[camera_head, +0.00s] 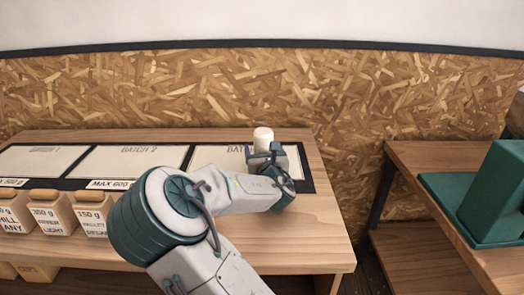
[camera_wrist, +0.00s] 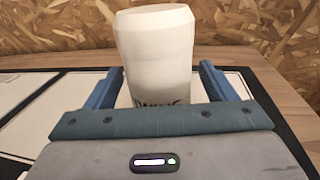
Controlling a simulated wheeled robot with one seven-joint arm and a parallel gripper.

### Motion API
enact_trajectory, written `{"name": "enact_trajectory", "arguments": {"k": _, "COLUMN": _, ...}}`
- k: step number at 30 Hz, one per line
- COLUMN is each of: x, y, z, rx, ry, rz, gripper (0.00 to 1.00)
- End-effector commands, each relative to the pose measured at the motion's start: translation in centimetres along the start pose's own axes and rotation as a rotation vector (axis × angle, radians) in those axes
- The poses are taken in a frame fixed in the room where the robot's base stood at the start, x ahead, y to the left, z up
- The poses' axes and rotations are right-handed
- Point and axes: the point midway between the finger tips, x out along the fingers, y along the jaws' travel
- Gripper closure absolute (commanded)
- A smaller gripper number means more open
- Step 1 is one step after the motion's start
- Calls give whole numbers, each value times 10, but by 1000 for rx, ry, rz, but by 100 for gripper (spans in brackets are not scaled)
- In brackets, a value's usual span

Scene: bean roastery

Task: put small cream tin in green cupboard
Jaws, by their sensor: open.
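The small cream tin (camera_head: 263,136) stands upright on the right part of the batch board on the wooden table. In the wrist view the tin (camera_wrist: 158,50) is close up, with dark lettering partly hidden low on its side. My gripper (camera_wrist: 158,85) is open, with one blue finger on each side of the tin and gaps showing between. In the head view my gripper (camera_head: 265,152) hides the tin's lower part. A green box-like piece (camera_head: 495,195), perhaps the green cupboard, stands at the right edge on another wooden surface, partly cut off.
The batch board (camera_head: 88,178) has pale, labelled panels. Several labelled jars (camera_head: 57,213) stand along the table's front left. A gap separates the table (camera_head: 310,237) from the right-hand shelf unit (camera_head: 420,165). A chipboard wall (camera_head: 200,90) stands behind.

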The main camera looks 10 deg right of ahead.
Motion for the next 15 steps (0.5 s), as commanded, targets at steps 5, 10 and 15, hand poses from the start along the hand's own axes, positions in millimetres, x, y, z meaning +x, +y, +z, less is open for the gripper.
{"name": "enact_trajectory", "arguments": {"k": 5, "x": 3, "y": 0, "z": 0, "rx": 1, "ry": 0, "rz": 0, "gripper": 23}}
{"name": "enact_trajectory", "arguments": {"k": 10, "x": 3, "y": 0, "z": 0, "rx": 1, "ry": 0, "rz": 0, "gripper": 42}}
{"name": "enact_trajectory", "arguments": {"k": 15, "x": 3, "y": 0, "z": 0, "rx": 1, "ry": 0, "rz": 0, "gripper": 79}}
